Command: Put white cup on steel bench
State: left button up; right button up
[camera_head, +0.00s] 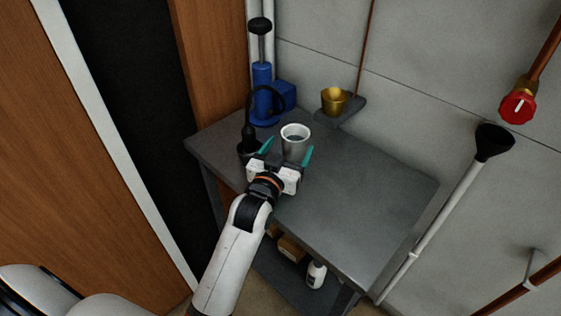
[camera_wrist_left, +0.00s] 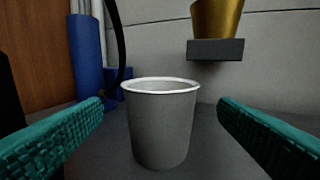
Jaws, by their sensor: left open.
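The white cup (camera_head: 295,141) stands upright on the grey steel bench (camera_head: 350,205), near its back left part. My left gripper (camera_head: 288,152) is open, with its teal fingers reaching toward the cup from the front. In the left wrist view the cup (camera_wrist_left: 160,125) is centred between the two spread fingers (camera_wrist_left: 160,133), with a gap on each side. The cup looks whitish-grey with a pale rim, and its inside shows from the head. My right gripper is in neither view.
A blue pump (camera_head: 262,92) with a black hose stands at the bench's back left. A brass cup (camera_head: 335,99) sits on a small wall shelf (camera_head: 352,110). A black plunger-like tool (camera_head: 492,142) leans at right. A white bottle (camera_head: 316,274) stands below. The bench's right side is clear.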

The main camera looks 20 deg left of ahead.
pick_arm(q)
jog(key=s, duration=0.5)
jog(key=shift+s+d, duration=0.1)
jog(key=shift+s, duration=0.1)
jog(key=shift+f, duration=0.1)
